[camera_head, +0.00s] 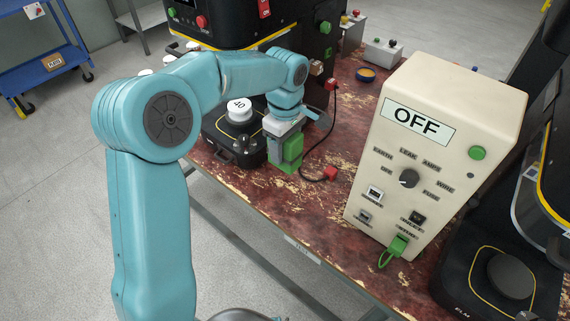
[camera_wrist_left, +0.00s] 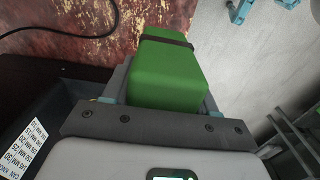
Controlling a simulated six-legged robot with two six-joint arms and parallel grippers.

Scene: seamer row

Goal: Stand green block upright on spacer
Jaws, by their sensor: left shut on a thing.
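A green block (camera_head: 292,148) is in the jaws of my left gripper (camera_head: 285,152), low over the front edge of the worn red bench. In the left wrist view the green block (camera_wrist_left: 166,75) lies between the two grey fingers of my left gripper (camera_wrist_left: 162,98), its long side pointing away from the palm. A dark band crosses its far end. The gripper points down, so the block looks roughly upright. I cannot make out the spacer for certain. My right gripper is not in view.
A beige box reading OFF (camera_head: 425,165) stands to the right. A black cable with a red plug (camera_head: 331,174) lies between them. The bench edge (camera_head: 290,228) is close in front.

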